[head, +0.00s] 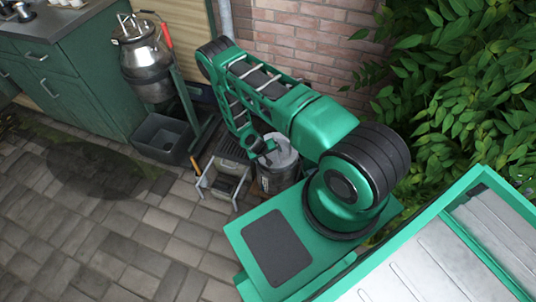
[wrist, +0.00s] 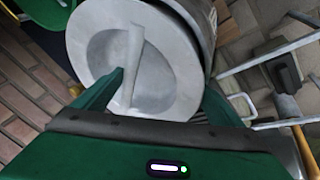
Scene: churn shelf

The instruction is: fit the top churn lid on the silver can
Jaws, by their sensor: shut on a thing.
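A pale grey round churn lid (wrist: 85,48) fills the middle of the wrist view, with a dished face and a bar handle across it. My gripper (wrist: 150,95) is at this lid; its left finger meets the handle, and I take it as shut on the lid. A silver can (wrist: 204,22) shows behind the lid's edge. In the head view the can (head: 270,184) stands low beside the wall, with the lid (head: 284,152) over its top and my gripper (head: 264,150) at the lid. I cannot tell whether the lid is seated or just above the rim.
Another silver churn (head: 148,70) hangs or rests on a green stand at the back left, above a dark grey bin (head: 163,138). A wire-framed rack with a tray (head: 225,178) stands left of the can. Leafy bushes (head: 460,80) fill the right. Paving at the left front is clear.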

